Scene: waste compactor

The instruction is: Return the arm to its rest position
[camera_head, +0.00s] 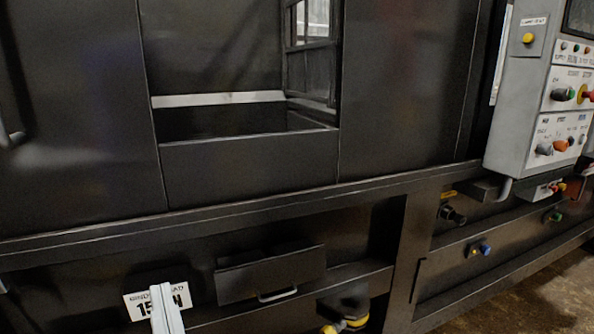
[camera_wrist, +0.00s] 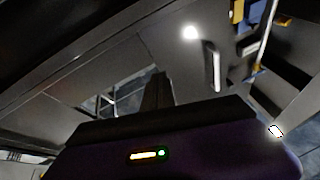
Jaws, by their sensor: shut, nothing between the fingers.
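My gripper (camera_wrist: 158,88) shows in the wrist view as dark fingers rising from the middle of a broad dark housing with a small lit indicator. The fingers are together, with nothing seen between them. The picture is dark, so their tips are hard to make out. The wrist view is tilted, and the fingers stand in front of the machine's dark panels, touching nothing that I can see. In the head view the gripper does not show clearly; only a pale narrow piece, perhaps part of my arm, reaches up at the bottom left.
The dark compactor (camera_head: 250,178) fills the head view, with a rectangular opening (camera_head: 225,122) at upper middle. Below are a drawer (camera_head: 268,272) with a handle and a white label (camera_head: 138,306). A grey control box (camera_head: 518,128) stands out at right. Bare floor (camera_head: 545,302) shows at lower right.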

